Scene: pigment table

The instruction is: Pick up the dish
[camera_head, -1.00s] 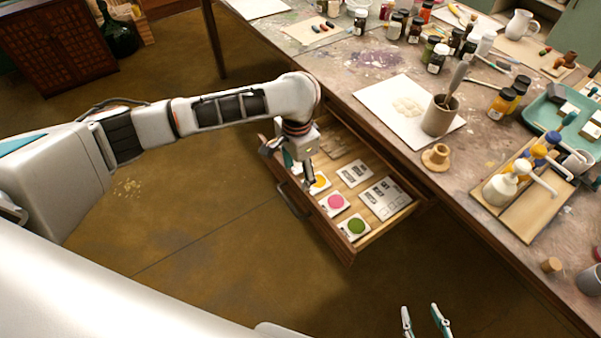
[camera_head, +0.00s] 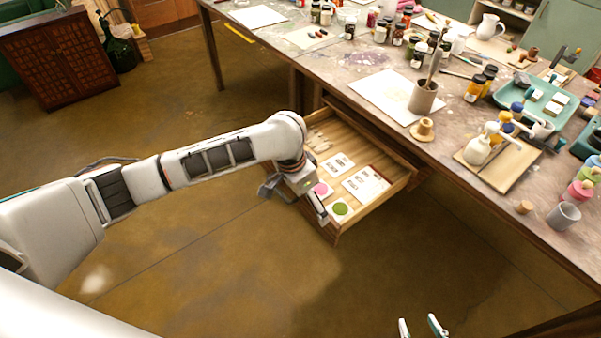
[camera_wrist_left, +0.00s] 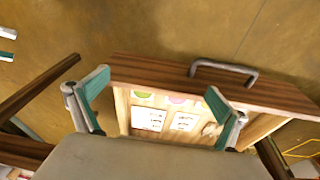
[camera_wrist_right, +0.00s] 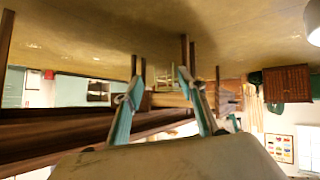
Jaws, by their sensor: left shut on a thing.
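A green one (camera_head: 341,209) and a pink one (camera_head: 321,189) show in the head view. In the left wrist view the green (camera_wrist_left: 142,94) and pink (camera_wrist_left: 177,99) ones show at the drawer front. Which dish is meant, I cannot tell. My left gripper (camera_head: 318,208) is at the drawer's front edge. Its fingers (camera_wrist_left: 157,103) stand wide apart in its wrist view; what they grip cannot be made out. My right gripper (camera_head: 424,327) is open and empty, away from the drawer; its open fingers (camera_wrist_right: 157,95) show in its wrist view.
The drawer handle (camera_wrist_left: 224,70) sits on the drawer front. White cards (camera_head: 366,182) lie in the drawer. The floor before the drawer is clear.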

